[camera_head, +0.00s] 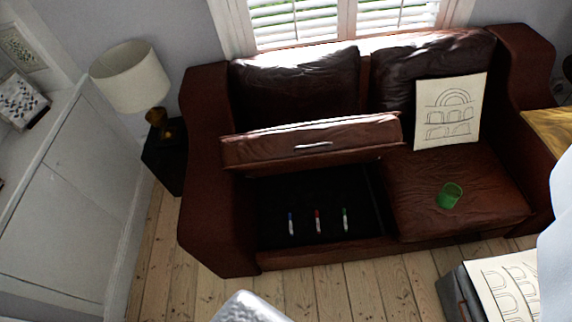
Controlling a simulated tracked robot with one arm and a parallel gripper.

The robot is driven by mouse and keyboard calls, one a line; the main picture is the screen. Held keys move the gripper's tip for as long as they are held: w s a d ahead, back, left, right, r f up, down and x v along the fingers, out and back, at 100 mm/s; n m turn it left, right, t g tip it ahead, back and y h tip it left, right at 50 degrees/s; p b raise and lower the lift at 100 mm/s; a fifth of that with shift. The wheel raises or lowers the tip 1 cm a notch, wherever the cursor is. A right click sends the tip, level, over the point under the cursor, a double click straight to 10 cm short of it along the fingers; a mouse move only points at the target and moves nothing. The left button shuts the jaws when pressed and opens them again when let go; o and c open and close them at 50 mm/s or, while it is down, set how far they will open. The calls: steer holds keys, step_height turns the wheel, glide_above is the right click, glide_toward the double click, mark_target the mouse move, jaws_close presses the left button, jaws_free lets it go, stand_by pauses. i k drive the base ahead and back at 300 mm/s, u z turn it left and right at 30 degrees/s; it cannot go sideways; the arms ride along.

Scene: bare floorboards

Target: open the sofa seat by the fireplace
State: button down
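A brown leather sofa (218,225) stands below the window. Its left seat cushion (290,148) is tilted up toward the backrest, with a small pale handle (313,146) on its face. Under it a dark storage compartment (270,190) is open to view. The right seat (420,185) is down. A pale grey part, likely of my gripper (245,308), shows at the bottom edge, apart from the cushion. Its fingertips cannot be made out.
A green cup (449,196) and a drawing (448,110) are on the sofa's right half. A lamp (131,78) stands on a dark side table at left, beside a white panelled structure (65,200). A box with a drawing (490,285) is at lower right. Floorboards in front are mostly clear.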

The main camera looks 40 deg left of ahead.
mark_target(299, 147)
steer(key=z, duration=0.2)
steer(key=i, duration=1.5)
steer(key=u, duration=0.4)
